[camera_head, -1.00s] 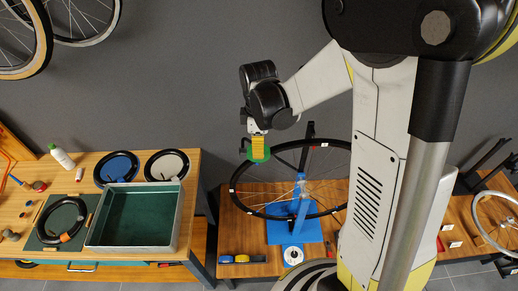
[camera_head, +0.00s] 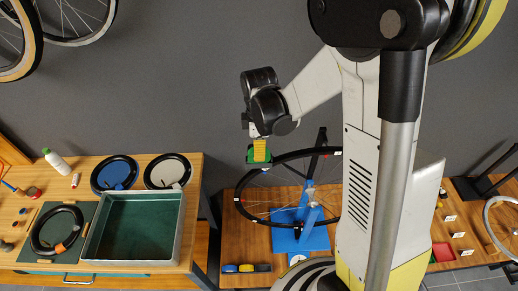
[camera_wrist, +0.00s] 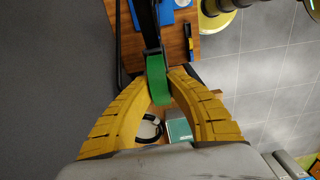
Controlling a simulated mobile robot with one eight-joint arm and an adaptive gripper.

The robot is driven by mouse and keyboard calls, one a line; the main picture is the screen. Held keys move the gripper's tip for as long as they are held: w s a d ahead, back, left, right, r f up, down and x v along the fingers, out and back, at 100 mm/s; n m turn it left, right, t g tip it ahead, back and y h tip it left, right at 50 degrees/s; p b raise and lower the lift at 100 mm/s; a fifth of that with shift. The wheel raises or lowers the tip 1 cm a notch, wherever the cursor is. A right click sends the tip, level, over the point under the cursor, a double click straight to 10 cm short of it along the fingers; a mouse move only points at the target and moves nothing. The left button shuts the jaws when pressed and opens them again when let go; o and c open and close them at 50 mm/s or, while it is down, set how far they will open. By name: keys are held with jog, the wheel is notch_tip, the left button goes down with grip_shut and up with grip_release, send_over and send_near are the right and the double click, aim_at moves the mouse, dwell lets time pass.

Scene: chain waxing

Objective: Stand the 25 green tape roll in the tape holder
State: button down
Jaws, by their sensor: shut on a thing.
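My gripper (camera_head: 260,147) is shut on the green tape roll (camera_head: 259,159), held in the air above the left part of the wheel bench. In the wrist view, the green roll (camera_wrist: 156,83) sits between the yellow fingers, seen nearly edge-on. The number on it cannot be read. What looks like the tape holder (camera_head: 262,267), a dark low strip with a blue and a yellow roll at its left, lies on the bench's front edge, below and apart from the gripper. A dark strip with yellow on it, probably the holder (camera_wrist: 189,40), also shows in the wrist view.
A bicycle wheel (camera_head: 285,152) on a blue stand (camera_head: 306,212) is close to the right of my gripper. A white-and-blue roll (camera_head: 298,258) lies near the bench front. A green-lined tray (camera_head: 135,262) stands on the left bench, across a gap.

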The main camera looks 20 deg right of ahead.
jog(key=shift+w+f+b, duration=0.2)
jog(key=shift+f+b, duration=0.1)
jog(key=shift+f, duration=0.45)
jog(key=shift+s+r, duration=0.1)
jog(key=c, duration=1.4)
grip_release()
jog(key=shift+o, duration=0.2)
notch_tip(320, 180, up, 12)
